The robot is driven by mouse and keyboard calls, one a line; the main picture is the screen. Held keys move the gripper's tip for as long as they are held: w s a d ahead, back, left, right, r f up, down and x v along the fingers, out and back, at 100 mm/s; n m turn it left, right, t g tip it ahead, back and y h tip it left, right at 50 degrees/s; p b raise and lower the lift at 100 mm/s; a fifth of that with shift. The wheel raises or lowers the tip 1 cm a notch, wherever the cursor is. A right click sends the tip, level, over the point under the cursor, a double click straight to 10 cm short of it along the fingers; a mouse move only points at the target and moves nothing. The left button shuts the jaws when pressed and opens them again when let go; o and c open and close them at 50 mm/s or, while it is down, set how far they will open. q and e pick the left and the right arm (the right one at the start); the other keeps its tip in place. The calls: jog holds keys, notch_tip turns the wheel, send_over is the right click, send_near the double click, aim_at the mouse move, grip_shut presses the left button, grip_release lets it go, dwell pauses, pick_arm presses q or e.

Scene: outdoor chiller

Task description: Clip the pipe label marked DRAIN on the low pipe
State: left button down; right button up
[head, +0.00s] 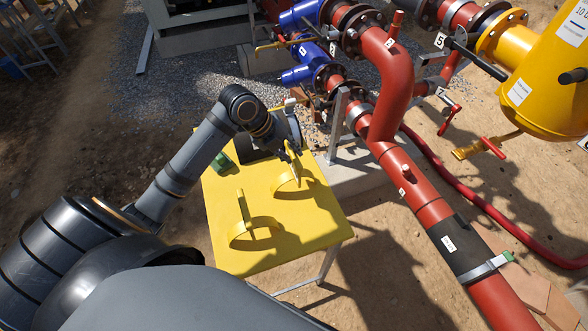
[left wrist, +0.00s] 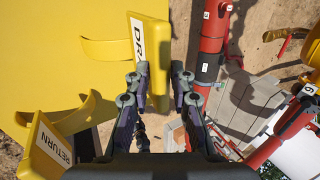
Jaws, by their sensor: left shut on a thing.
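The yellow DRAIN pipe label (left wrist: 138,42) shows in the left wrist view, its last letters cut off from sight. In the head view this yellow clip (head: 293,184) is at the far part of the yellow table (head: 270,257). My left gripper (head: 291,150) is shut on its upright plate; the fingertips (left wrist: 159,78) are on either side of it. I cannot tell whether it still touches the table. A second yellow label, reading RETURN (left wrist: 52,146), stands nearer on the table (head: 255,228). A red pipe (head: 424,197) runs low, right of the table. My right gripper is not in view.
A small green object (head: 222,162) lies at the table's left edge. Blue pipes (head: 310,62) and red flanged pipes stand behind. A yellow vessel (head: 545,85) is at the right. A red hose (head: 490,205) crosses the ground. Bare dirt lies left of the table.

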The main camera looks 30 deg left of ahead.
pick_arm(q)
notch_tip(320, 180, up, 7)
jog(key=p, duration=0.6)
jog(key=c, duration=2)
grip_release()
grip_shut()
